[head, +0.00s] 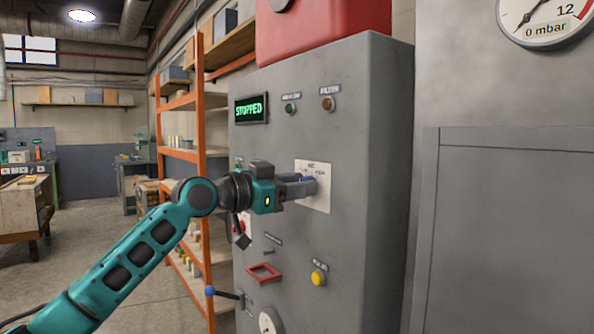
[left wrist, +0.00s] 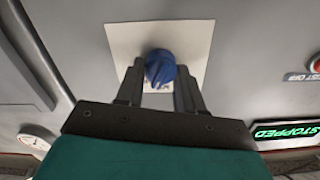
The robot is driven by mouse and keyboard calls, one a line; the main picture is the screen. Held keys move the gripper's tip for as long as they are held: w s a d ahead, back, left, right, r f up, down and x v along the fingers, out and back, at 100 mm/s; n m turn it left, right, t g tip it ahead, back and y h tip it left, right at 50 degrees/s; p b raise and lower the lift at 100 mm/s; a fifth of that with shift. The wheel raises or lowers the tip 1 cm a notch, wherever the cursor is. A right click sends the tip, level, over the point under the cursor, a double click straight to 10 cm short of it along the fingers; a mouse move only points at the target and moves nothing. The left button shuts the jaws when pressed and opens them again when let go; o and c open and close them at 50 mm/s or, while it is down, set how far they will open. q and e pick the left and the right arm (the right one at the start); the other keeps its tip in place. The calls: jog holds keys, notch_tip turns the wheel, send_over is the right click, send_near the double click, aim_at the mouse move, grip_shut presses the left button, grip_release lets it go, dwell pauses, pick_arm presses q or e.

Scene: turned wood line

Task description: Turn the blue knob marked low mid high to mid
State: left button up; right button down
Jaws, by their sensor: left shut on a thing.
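The blue knob (left wrist: 160,68) sits on a pale square plate (left wrist: 198,38) on the grey machine cabinet. In the head view the plate (head: 322,198) shows at the cabinet's front, with small dark marks too small to read fully. My left gripper (head: 306,184) reaches in from the left and is shut on the knob, one finger on each side of it. In the left wrist view the fingers of my left gripper (left wrist: 158,88) flank the knob. The knob's pointer direction is not clear. My right gripper is not in view.
A green STOPPED display (head: 251,108) is above left of the plate. An orange shelf rack (head: 201,120) stands to the left, beside my arm.

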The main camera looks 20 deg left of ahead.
pick_arm(q)
jog(key=n+p, duration=0.4)
jog(key=n, duration=0.1)
jog(key=shift+p, duration=0.3)
dwell(0.4)
jog(key=o, duration=1)
jog(key=shift+o, duration=0.2)
jog(key=shift+a, duration=0.1)
